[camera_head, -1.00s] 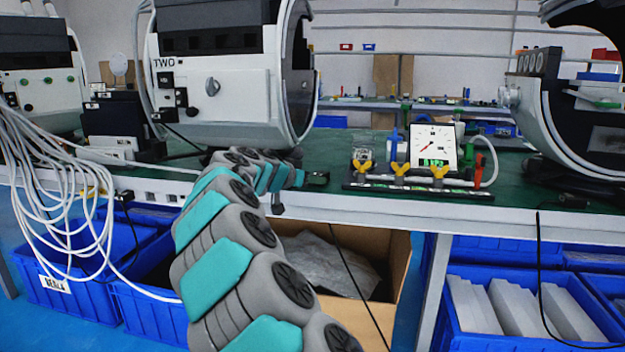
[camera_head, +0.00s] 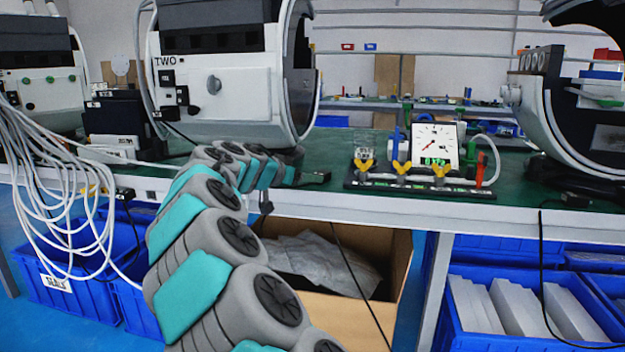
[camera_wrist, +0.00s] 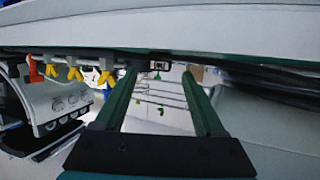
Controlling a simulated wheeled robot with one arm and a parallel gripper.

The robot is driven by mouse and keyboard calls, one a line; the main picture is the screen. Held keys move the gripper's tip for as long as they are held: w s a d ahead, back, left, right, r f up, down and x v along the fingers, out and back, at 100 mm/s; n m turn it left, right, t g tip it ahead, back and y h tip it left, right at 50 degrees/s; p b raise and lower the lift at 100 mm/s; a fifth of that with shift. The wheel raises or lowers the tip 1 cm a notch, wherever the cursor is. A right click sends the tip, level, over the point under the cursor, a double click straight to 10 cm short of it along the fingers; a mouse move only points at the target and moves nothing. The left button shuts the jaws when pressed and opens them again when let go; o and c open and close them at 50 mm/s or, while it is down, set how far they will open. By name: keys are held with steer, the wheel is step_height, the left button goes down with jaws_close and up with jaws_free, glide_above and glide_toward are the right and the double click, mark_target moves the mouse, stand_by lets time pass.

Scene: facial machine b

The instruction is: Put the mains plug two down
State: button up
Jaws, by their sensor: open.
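My gripper (camera_wrist: 158,76) is open in the wrist view, its two dark green fingers apart. A small black block (camera_wrist: 160,66), perhaps the mains plug, shows between and beyond the fingertips. Nothing is seen gripped. In the head view, a small dark piece (camera_head: 316,177) lies at the bench's front part, just right of my arm's far end; I cannot tell whether it is the plug or part of my gripper. My arm hides the area left of it. The white machine marked TWO (camera_head: 215,95) stands behind my arm.
A gauge board (camera_head: 435,145) with yellow valves (camera_head: 402,168) stands right of my arm's end on the green bench (camera_head: 345,140). Looped white cables (camera_head: 60,190) hang at left. An open cardboard box (camera_head: 345,310) and blue crates (camera_head: 480,330) are below the bench.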

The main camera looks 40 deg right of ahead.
steer(key=v, duration=0.7)
steer(key=shift+a+r, duration=0.2)
steer(key=shift+a, duration=0.15)
steer(key=shift+s, duration=0.1)
